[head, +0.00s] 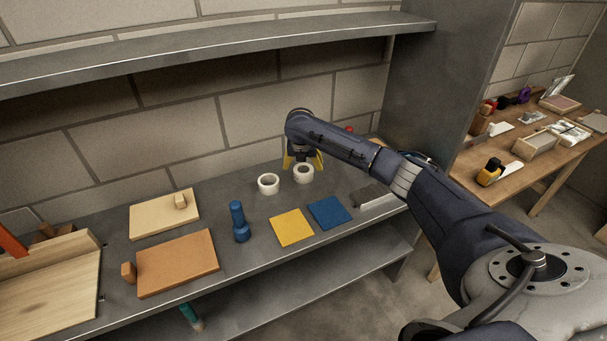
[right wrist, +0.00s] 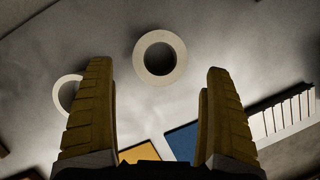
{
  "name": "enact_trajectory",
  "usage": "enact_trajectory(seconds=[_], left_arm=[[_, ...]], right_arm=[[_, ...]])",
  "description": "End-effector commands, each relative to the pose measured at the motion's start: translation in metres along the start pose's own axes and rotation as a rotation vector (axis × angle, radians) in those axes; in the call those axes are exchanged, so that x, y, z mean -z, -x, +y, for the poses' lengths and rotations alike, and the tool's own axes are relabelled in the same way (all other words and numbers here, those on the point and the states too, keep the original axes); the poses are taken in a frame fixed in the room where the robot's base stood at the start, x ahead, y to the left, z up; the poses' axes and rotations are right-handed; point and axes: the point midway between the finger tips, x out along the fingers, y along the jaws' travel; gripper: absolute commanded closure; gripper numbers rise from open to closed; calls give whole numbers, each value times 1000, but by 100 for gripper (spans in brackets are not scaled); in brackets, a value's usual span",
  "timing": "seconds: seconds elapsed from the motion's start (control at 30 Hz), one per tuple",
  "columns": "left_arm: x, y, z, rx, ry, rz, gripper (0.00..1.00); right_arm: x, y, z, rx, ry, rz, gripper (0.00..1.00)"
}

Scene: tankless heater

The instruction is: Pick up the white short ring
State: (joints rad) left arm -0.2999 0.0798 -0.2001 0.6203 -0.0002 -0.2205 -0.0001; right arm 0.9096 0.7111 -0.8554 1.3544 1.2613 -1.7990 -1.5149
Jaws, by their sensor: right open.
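Two white rings stand on the grey shelf top. The right one (head: 303,174) is under my right gripper (head: 304,161). The left one (head: 268,184) stands a little to its left. I cannot tell surely which is the short one. In the right wrist view, one ring (right wrist: 159,57) shows whole, centred between the spread yellow fingers (right wrist: 159,70) and apart from them. The other ring (right wrist: 61,91) is partly hidden behind the left finger. My right gripper is open and empty, pointing down. My left gripper is not in view.
A yellow square (head: 292,227) and a blue square (head: 329,212) lie in front of the rings. A blue cylindrical object (head: 239,222) stands to the left, beside tan (head: 164,214) and orange-brown (head: 178,263) boards. A grey ridged block (head: 376,197) lies right. An upper shelf (head: 200,52) overhangs behind.

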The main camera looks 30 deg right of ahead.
Motion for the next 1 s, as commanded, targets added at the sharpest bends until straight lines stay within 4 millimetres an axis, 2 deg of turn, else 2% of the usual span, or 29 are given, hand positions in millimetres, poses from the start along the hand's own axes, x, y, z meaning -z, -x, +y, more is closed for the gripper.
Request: enact_trajectory(seconds=[0.23, 0.6, 0.97, 1.0], left_arm=[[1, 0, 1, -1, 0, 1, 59], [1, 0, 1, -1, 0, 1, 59], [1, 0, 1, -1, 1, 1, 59], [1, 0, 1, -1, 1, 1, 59]], right_arm=[[1, -11, 0, 0, -1, 2, 13], [-1, -52, 0, 1, -1, 0, 13], [-1, -57, 0, -1, 0, 0, 13], [0, -57, 0, -1, 0, 0, 17]])
